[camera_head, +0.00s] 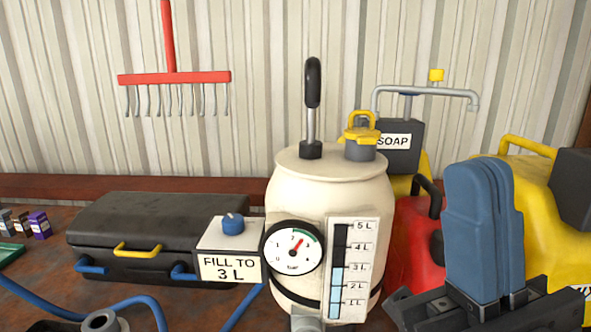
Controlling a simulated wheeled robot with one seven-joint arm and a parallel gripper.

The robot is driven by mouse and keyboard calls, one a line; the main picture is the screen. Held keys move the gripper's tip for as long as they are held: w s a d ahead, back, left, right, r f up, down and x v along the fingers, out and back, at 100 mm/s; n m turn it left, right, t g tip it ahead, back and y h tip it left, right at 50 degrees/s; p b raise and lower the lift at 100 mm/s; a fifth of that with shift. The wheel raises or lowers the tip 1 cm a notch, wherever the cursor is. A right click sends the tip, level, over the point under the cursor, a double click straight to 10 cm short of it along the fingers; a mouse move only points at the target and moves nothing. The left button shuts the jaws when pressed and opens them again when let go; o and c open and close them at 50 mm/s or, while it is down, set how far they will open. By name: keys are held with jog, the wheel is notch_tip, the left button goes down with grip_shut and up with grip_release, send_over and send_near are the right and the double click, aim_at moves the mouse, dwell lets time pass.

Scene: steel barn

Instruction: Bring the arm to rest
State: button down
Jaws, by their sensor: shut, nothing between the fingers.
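My gripper (482,172) is at the lower right. Its blue fingers point up and are pressed together, with nothing between them. Its dark base (470,312) shows at the bottom edge, and the rest of my arm is out of view. The gripper stands in front of a red container (413,250) and a yellow one (535,195) and partly hides both. I cannot tell how far it is from them.
A cream pressure tank (300,200) with gauge and level scale stands mid-bench. Left are a "FILL TO 3 L" box (229,250), black case (150,225), blue hose (130,303) and small boxes (40,224). A soap container (400,150) stands behind; a red rake (175,77) hangs on the wall.

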jog(key=s+d+f+m+g+h, duration=0.1)
jog(key=s+d+f+m+h, duration=0.25)
jog(key=f+m+h, duration=0.4)
jog(key=s+d+f+m+h, duration=0.2)
jog(key=s+f+m+h, duration=0.2)
jog(key=f+h, duration=0.5)
jog(key=s+d+f+m+g+h, duration=0.1)
jog(key=s+d+f+m+h, duration=0.25)
jog(key=f+m+h, duration=0.45)
jog(key=s+d+f+n+g, duration=0.2)
jog(key=s+f+g, duration=0.3)
jog(key=s, duration=0.5)
notch_tip(320, 180, down, 2)
jog(key=shift+s+d, duration=0.25)
jog(key=shift+s, duration=0.05)
